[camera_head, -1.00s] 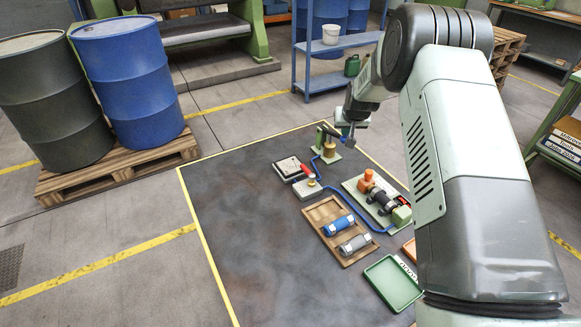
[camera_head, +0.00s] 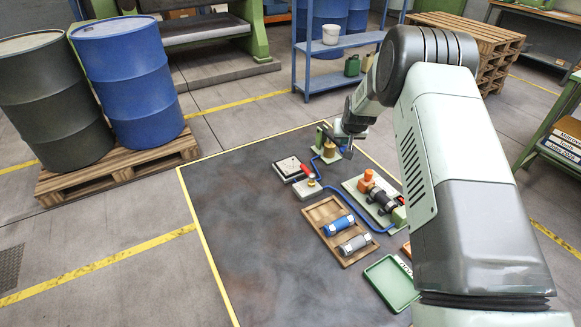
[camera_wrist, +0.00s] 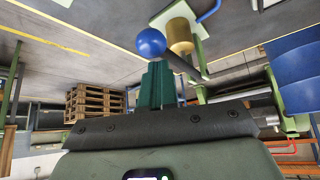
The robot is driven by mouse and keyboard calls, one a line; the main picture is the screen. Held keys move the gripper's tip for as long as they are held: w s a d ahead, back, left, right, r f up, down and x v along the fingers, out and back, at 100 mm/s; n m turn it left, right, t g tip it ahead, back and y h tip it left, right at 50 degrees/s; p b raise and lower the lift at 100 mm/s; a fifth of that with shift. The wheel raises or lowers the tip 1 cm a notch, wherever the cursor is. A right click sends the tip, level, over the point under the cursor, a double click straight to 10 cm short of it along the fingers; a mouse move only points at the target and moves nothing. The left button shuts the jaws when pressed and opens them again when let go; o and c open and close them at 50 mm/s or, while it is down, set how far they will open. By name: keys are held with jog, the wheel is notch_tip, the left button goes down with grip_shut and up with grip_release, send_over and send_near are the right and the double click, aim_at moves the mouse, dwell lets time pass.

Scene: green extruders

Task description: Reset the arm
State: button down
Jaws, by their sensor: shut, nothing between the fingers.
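My gripper (camera_head: 346,148) is at the far end of the dark mat, close to the brass cylinder (camera_head: 329,150) with its green stand; in this view its fingers are small and hard to make out. In the wrist view my gripper (camera_wrist: 157,66) shows as dark green fingers, closed together and empty. A blue ball (camera_wrist: 151,42) shows just beyond the fingertips, beside the brass cylinder (camera_wrist: 180,35). I cannot tell whether the fingers touch the ball.
On the mat (camera_head: 245,235) are a wooden tray (camera_head: 322,214) with blue and grey cylinders, a green tray (camera_head: 389,285), and a plate (camera_head: 365,200) with fittings and a blue hose. The mat's left side is clear. Drums (camera_head: 125,75) stand on a pallet at left.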

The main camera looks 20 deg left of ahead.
jog(key=shift+r, duration=1.9)
jog(key=shift+f, duration=0.1)
